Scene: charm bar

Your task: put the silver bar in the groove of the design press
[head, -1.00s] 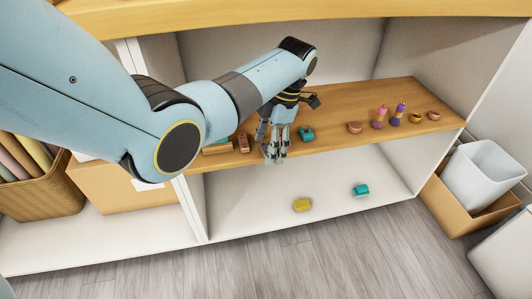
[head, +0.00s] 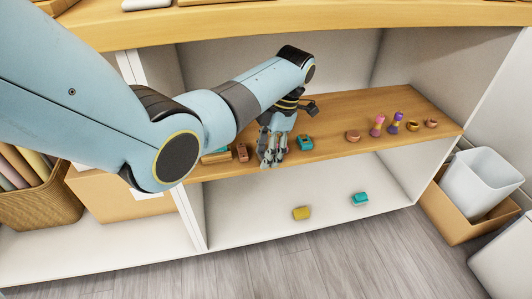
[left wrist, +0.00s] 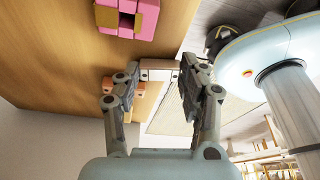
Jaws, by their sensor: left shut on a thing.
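My left gripper (head: 270,158) reaches down at the front edge of the wooden shelf. In the left wrist view its fingers (left wrist: 160,90) are closed around a pale, silvery-white bar (left wrist: 160,66), seen between the fingertips. The bar's ends are partly hidden by the fingers. I cannot tell whether it touches the shelf. A pink block with a square opening (left wrist: 130,18) lies apart from the fingers, at the top of the left wrist view. I cannot tell which object is the design press or see its groove clearly. My right gripper is not in view.
A teal piece (head: 305,143) is right of the gripper and a reddish-brown piece (head: 243,152) left of it. Small charms (head: 397,122) stand farther right. A yellow block (head: 302,213) and another teal piece (head: 360,199) lie below. The shelf between the teal piece and charms is clear.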

